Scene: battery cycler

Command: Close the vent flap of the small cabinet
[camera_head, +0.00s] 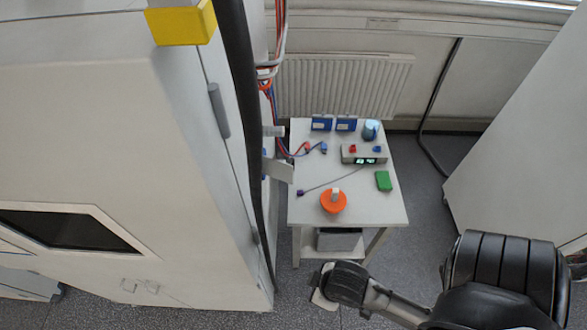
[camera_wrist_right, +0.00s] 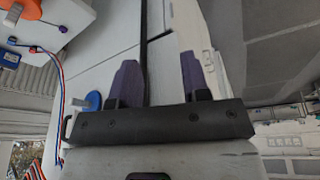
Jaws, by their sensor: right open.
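A large white cabinet (camera_head: 110,130) with a dark window fills the left of the head view. A pale plate like a flap (camera_head: 279,170) juts out from its side, beside the table; I cannot tell if it is the vent flap. A small cabinet is not clearly identifiable. My right arm comes in from the lower right of the head view, its fingers hidden there. In the right wrist view my right gripper (camera_wrist_right: 158,75) is open, with two dark purple fingers apart and nothing held. White panels with a dark seam lie beyond them. My left gripper is not in view.
A white table (camera_head: 370,212) holds an orange round thing (camera_head: 333,203), a green block (camera_head: 383,181), a grey box with a display (camera_head: 363,155) and blue boxes. Cables (camera_head: 270,75) hang beside the large cabinet. Grey floor is clear right of the table.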

